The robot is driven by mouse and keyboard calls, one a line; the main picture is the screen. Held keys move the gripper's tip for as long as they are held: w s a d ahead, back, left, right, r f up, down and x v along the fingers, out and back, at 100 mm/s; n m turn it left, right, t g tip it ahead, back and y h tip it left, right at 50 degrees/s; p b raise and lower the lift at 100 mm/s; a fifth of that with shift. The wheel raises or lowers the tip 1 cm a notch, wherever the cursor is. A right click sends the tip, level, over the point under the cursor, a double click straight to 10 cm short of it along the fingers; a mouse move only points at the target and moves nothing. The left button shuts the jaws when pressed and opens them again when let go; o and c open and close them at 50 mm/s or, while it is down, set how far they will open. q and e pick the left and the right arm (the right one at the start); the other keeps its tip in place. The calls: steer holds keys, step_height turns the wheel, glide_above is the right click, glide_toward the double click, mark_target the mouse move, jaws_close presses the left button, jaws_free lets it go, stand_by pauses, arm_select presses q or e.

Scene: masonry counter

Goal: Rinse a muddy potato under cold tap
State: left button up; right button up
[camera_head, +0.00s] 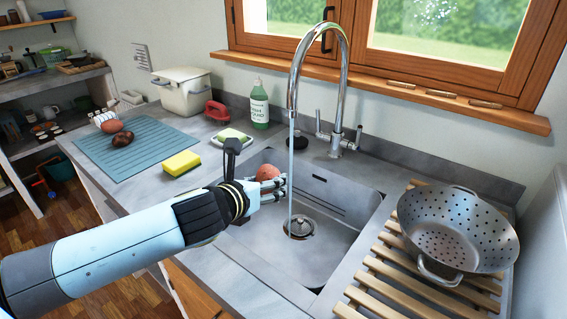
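My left gripper (279,186) reaches over the sink (345,217) from the left. It is shut on a reddish-brown potato (267,172), whose lower part is hidden by the fingers. The curved chrome tap (343,75) is running. Its water stream (291,165) falls to the drain (299,228), just right of the fingertips. The potato appears left of the stream; I cannot tell whether any water touches it. My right gripper is not in view.
A metal colander (455,230) stands on a wooden slatted rack (385,285) right of the sink. Left are a yellow sponge (182,163), soap dish (231,138), green bottle (260,106) and a blue mat (158,145) holding a dark potato (122,139) and a reddish one (111,126).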

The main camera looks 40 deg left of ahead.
mark_target(265, 176)
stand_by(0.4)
arm_select(q)
steer(key=s+r+p, duration=0.1)
steer(key=s+p, duration=0.1)
steer(key=s+d+r+p, duration=0.1)
steer(key=s+r+p, duration=0.1)
steer(key=shift+r, duration=0.25)
steer(key=shift+s+d+r+p, duration=0.1)
steer(key=shift+s+r+p, duration=0.2)
steer(key=shift+s, duration=0.15)
